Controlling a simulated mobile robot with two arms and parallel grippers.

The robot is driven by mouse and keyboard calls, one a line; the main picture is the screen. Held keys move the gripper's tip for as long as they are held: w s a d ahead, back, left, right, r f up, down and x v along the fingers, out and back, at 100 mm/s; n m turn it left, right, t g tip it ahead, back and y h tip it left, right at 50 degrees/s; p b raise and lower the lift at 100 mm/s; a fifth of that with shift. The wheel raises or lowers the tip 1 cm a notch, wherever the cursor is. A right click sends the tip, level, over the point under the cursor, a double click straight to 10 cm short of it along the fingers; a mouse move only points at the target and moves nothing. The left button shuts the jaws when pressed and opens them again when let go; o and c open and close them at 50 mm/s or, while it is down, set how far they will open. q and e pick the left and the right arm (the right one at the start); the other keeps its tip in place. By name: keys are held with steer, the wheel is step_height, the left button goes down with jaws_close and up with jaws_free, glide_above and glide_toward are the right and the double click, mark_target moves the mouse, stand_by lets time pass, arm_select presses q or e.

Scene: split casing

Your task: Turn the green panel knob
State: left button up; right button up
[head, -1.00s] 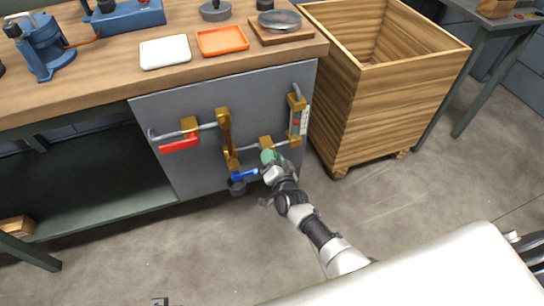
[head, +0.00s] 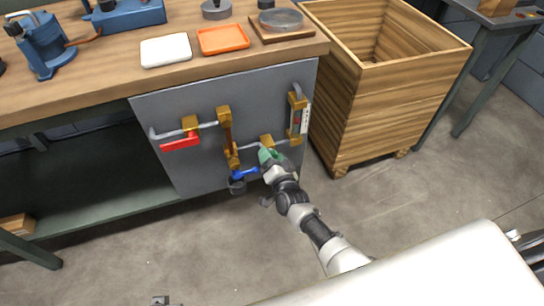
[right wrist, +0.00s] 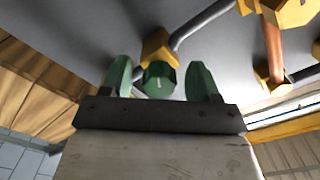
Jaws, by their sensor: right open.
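The green knob (right wrist: 160,80) sits by a brass fitting on the grey panel (head: 190,110), low on its right side. In the right wrist view it stands between the two green fingers of my right gripper (right wrist: 160,84), with a gap on each side. My right gripper is open around the knob and not clamped on it. In the head view my right gripper (head: 268,157) covers most of the knob. A small dark piece (head: 160,300) at the bottom edge may be the tip of my left gripper; its jaws cannot be made out.
A red lever (head: 180,143) and a blue lever (head: 243,174) are on pipes left of the knob. A gauge (head: 297,118) is above it. A wooden crate (head: 390,115) stands to the right. The floor in front is clear.

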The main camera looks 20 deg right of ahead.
arm_select(q)
step_height(320, 180, down, 7)
steer(key=s+p, duration=0.2)
steer(key=shift+s+a+g, duration=0.15)
steer(key=shift+s+g, duration=0.15)
steer(key=shift+s, duration=0.05)
arm_select(e)
steer(key=s, duration=1)
steer(key=shift+s+d, duration=0.2)
steer(key=shift+s, duration=0.2)
